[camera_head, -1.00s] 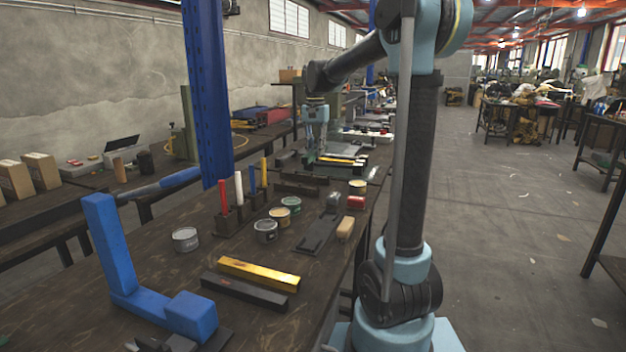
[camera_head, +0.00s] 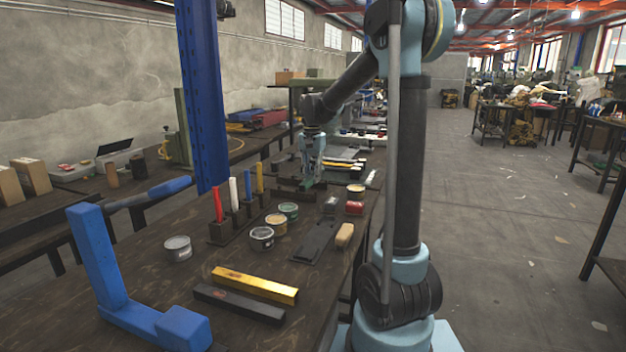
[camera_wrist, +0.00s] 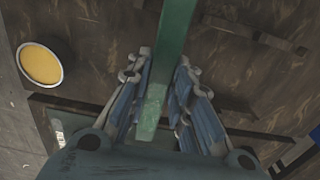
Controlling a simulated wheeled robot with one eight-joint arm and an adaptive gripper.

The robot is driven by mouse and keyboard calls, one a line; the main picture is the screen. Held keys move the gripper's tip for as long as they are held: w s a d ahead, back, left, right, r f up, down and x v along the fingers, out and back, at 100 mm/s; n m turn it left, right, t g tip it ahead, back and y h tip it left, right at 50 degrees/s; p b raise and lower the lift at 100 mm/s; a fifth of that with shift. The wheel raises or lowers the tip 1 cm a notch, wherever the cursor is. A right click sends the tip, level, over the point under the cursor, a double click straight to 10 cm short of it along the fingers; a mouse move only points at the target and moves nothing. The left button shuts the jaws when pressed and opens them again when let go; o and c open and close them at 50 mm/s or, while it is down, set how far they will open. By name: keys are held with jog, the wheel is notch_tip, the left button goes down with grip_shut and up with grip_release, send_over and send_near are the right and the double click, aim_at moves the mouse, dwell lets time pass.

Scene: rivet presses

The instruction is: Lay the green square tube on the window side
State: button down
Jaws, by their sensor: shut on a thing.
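My gripper (camera_head: 311,176) is shut on the green square tube, over the far part of the dark wooden bench (camera_head: 165,310). In the wrist view the green square tube (camera_wrist: 176,40) runs from the top edge down between the two fingers (camera_wrist: 158,100), its near end showing between them. In the head view the tube is mostly hidden behind my gripper; only a small green patch shows there. I cannot tell whether it touches the bench. High windows (camera_head: 287,18) are in the wall on the left; more bright windows (camera_head: 610,50) show at the far right.
A yellow bar (camera_head: 255,285) and a dark bar (camera_head: 238,303) lie near the front. Several cans, a marker stand (camera_head: 236,227) and a tan block (camera_head: 345,235) sit between. A blue angled frame (camera_head: 95,260) stands at left, a blue post (camera_head: 203,100) behind. A yellow-topped can (camera_wrist: 40,64) is beside my gripper.

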aim_at(312, 176)
jog(key=shift+f, duration=0.5)
jog(key=shift+f, duration=0.4)
jog(key=c, duration=1.4)
grip_release()
notch_tip(312, 176, up, 13)
jog(key=shift+f, duration=0.1)
